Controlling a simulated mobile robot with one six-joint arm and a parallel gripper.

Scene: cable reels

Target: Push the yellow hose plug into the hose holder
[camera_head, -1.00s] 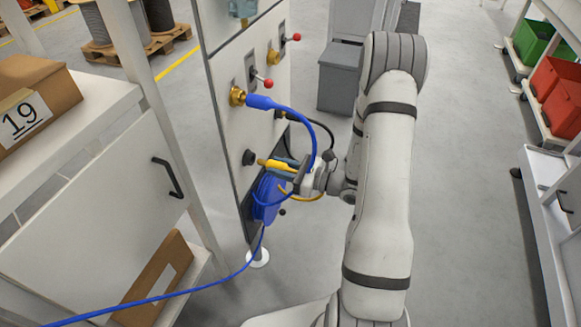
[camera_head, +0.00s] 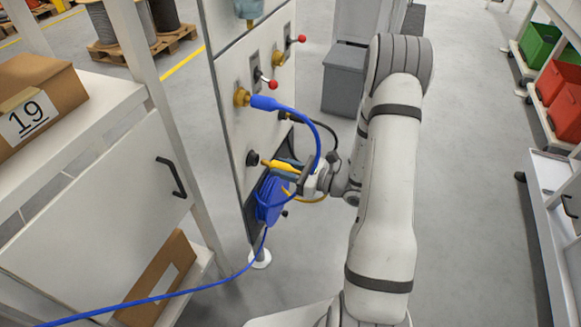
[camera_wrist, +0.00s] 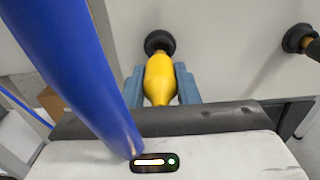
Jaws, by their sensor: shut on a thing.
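The yellow hose plug (camera_head: 282,166) is held in my gripper (camera_head: 290,168), which is shut on it. In the wrist view the yellow plug (camera_wrist: 160,78) lies between the two blue-grey fingers of my gripper (camera_wrist: 160,85). Its tip points at the black round hose holder (camera_wrist: 160,42) on the white panel and overlaps it in that view. In the head view the holder (camera_head: 252,158) is just left of the plug's tip. I cannot tell how far the tip is inside it.
A blue hose (camera_head: 318,135) arcs from a brass fitting (camera_head: 242,97) past my gripper and crosses the left of the wrist view (camera_wrist: 80,70). A blue hose coil (camera_head: 270,203) hangs below. A second black holder (camera_wrist: 298,38) is at the right.

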